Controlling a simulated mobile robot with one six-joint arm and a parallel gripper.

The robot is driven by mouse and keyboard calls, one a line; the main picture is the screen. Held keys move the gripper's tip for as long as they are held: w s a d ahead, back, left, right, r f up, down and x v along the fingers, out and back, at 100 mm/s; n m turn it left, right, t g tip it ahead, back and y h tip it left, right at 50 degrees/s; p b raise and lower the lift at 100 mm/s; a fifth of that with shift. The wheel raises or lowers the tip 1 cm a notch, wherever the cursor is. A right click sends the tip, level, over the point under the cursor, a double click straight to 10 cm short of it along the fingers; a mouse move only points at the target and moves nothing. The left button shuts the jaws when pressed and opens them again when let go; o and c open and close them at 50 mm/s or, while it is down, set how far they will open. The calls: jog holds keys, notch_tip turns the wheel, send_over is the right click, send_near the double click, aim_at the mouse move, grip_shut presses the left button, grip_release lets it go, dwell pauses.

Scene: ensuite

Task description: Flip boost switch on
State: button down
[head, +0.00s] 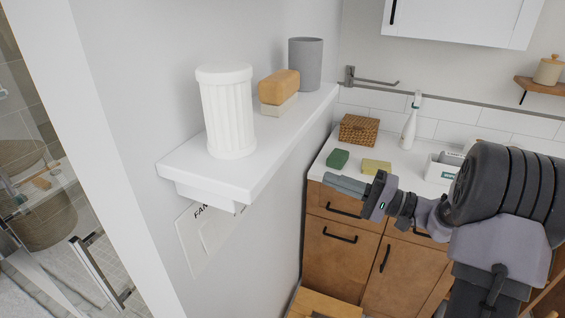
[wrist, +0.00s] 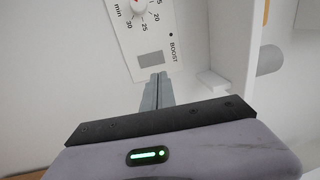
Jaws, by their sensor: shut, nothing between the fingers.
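The boost switch (wrist: 151,60) is a small grey rectangle on a white control plate (wrist: 135,32), beside the printed word BOOST. Whether it is on or off I cannot tell. A round dial with minute marks (wrist: 139,6) is on the same plate. In the head view the plate (head: 190,240), lettered FAN, is on the wall under the shelf and partly hidden; its switch cannot be made out there. My gripper (wrist: 158,78) is shut and empty, its tips pointing toward the switch in the wrist view. In the head view my gripper (head: 328,181) is clearly apart from the plate.
A white wall shelf (head: 178,168) juts out above the plate. A wooden cabinet (head: 335,250) with a white counter stands behind my gripper.

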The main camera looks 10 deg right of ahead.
jog(key=b+x, duration=0.2)
jog(key=x, duration=1.1)
jog(key=shift+a+b, duration=0.2)
jog(key=shift+b, duration=0.1)
